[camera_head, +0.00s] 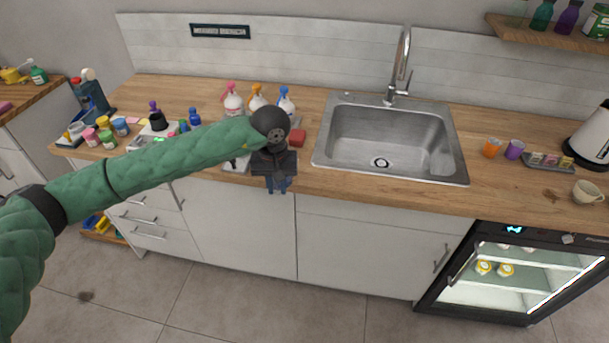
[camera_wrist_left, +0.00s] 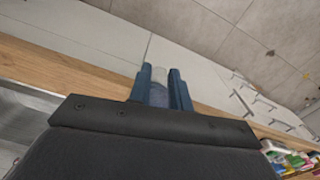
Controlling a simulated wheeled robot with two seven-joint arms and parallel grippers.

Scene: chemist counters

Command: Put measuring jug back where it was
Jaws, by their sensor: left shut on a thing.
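My left gripper (camera_head: 278,185) is in front of the counter's front edge, left of the sink, with its fingers pointing down. In the left wrist view its blue fingers (camera_wrist_left: 161,88) are shut on a small translucent, bluish-grey thing, seemingly the measuring jug (camera_wrist_left: 158,92). Only a small part of it shows between the fingers, so its full shape and tilt cannot be told. In the head view the gripper hides most of it. My right gripper is in neither view.
The wooden counter (camera_head: 338,190) carries several spray bottles (camera_head: 233,104), a red block (camera_head: 297,137) and a steel sink (camera_head: 385,135). Small jars crowd its left end. Orange (camera_head: 492,147) and purple (camera_head: 514,149) cups stand right of the sink. A glass-fronted fridge (camera_head: 520,270) is below.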

